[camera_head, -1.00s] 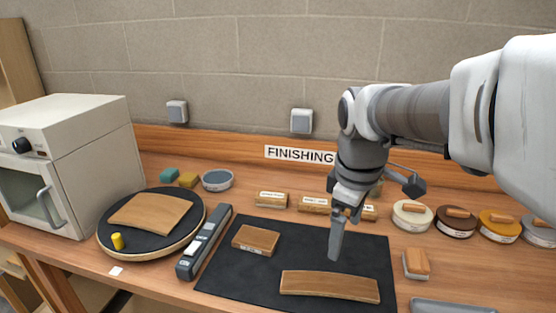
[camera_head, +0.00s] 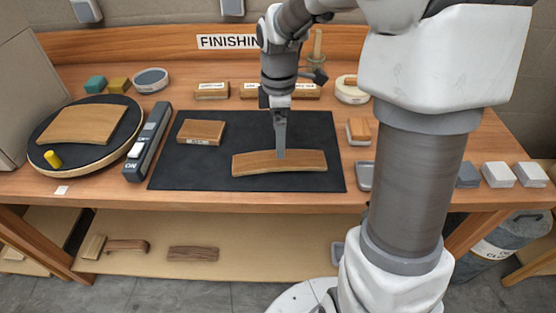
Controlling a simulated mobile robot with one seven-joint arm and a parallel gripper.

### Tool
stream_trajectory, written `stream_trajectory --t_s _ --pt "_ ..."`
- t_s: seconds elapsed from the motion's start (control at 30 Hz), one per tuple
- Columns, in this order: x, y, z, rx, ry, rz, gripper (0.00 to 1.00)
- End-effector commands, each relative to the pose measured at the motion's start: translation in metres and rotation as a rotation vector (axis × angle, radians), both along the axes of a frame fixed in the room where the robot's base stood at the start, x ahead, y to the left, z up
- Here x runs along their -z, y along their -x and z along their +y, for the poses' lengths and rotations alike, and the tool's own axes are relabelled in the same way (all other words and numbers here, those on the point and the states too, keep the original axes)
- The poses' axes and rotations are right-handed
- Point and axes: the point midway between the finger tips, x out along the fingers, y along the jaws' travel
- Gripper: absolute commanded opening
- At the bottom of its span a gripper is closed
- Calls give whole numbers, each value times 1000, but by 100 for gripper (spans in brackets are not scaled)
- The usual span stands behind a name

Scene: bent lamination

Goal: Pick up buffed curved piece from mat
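The curved wooden piece (camera_head: 250,163) lies on the front right part of the black mat (camera_head: 225,127). It is a long, light brown, slightly arched strip. My gripper (camera_head: 281,155) points straight down over it, with the fingertips at the upper edge of its middle. I cannot tell whether the fingers touch the piece or stand just behind or above it. The fingers overlap from this angle, so their opening does not show.
A wooden block (camera_head: 201,131) sits on the mat to the left. A grey bar tool (camera_head: 147,143) lies along the mat's left edge. A round black turntable (camera_head: 62,125) holds another curved panel (camera_head: 82,124). A sanding block (camera_head: 359,132) stands right of the mat.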

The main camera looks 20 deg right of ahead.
Motion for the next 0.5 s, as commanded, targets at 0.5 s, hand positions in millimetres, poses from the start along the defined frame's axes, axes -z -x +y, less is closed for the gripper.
stream_trajectory --t_s 0.5 --pt "60 0 -1 -1 1 2 100"
